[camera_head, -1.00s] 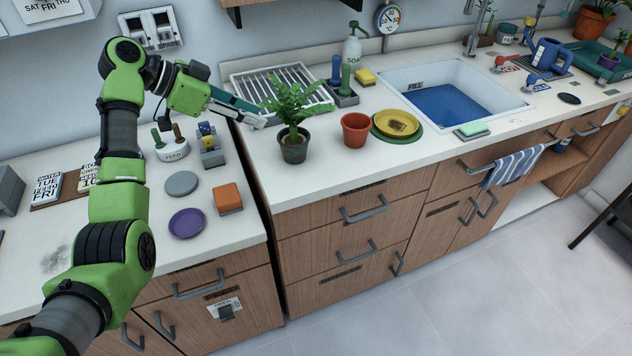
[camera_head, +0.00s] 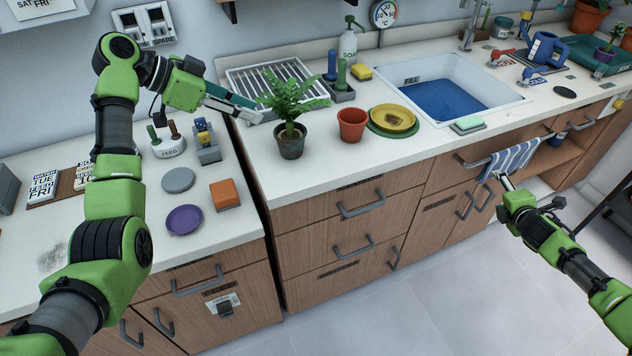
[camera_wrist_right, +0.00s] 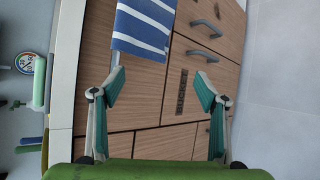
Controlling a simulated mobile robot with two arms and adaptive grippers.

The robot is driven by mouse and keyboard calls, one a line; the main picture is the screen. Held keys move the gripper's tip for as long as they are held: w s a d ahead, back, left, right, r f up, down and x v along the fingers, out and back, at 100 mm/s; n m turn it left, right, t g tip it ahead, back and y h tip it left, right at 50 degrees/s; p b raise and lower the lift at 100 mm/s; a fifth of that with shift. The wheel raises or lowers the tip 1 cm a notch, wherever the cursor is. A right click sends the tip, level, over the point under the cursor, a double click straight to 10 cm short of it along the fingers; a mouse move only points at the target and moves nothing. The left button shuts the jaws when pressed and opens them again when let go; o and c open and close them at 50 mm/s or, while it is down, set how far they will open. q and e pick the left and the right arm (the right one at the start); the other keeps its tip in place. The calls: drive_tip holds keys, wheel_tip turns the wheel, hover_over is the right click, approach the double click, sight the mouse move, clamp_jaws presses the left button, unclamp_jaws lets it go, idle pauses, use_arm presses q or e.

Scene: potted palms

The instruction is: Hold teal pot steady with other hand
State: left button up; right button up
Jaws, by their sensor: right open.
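A potted palm (camera_head: 289,107) stands upright on the counter in the head view, in a dark grey pot (camera_head: 290,144); I cannot tell whether this is the teal pot. My left gripper (camera_head: 252,115) is just left of the palm's leaves, above the counter. Its fingers show edge-on, so I cannot tell if they are open, and contact with the leaves is unclear. My right gripper (camera_head: 508,188) is low in front of the sink cabinet, far from the palm. It is open and empty in the right wrist view (camera_wrist_right: 160,78).
A blue-striped towel (camera_head: 513,161) hangs close to my right gripper; it also shows in the wrist view (camera_wrist_right: 143,28). A terracotta pot (camera_head: 352,125), a yellow dish (camera_head: 392,117) and the sink (camera_head: 455,72) lie right of the palm. The counter front is clear there.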

drive_tip(key=w+r+n+t, duration=0.2)
drive_tip(key=r+n, duration=0.3)
drive_tip(key=r, duration=0.7)
drive_tip(key=w+r+n+t, duration=0.2)
drive_tip(key=w+r+n, duration=0.15)
drive_tip(key=r, duration=0.85)
drive_tip(key=a+f+n+y, duration=0.2)
drive_tip(key=a+f, duration=0.1)
drive_tip(key=a, duration=0.6)
drive_tip(key=a+f+n+y, duration=0.2)
drive_tip(key=a+n, duration=0.1)
drive_tip(key=a, duration=0.7)
drive_tip(key=s+a+f+n+y, duration=0.1)
drive_tip(key=a+f+n+y, duration=0.1)
drive_tip(key=a, duration=0.8)
drive_tip(key=shift+f+n, duration=0.75)
drive_tip(key=shift+f, duration=0.1)
drive_tip(key=s+a, duration=0.1)
drive_tip(key=a, duration=0.3)
drive_tip(key=s+a+n+y, duration=0.1)
drive_tip(key=a, duration=0.4)
drive_tip(key=s+a+n+t+y, duration=0.1)
drive_tip(key=s+a, duration=0.1)
drive_tip(key=a, duration=0.3)
drive_tip(key=shift+f, duration=0.3)
drive_tip(key=n+y, duration=0.1)
approach(296, 148)
drive_tip(key=x, duration=1.1)
drive_tip(key=shift+w+a, duration=0.15)
drive_tip(key=shift+w, duration=0.15)
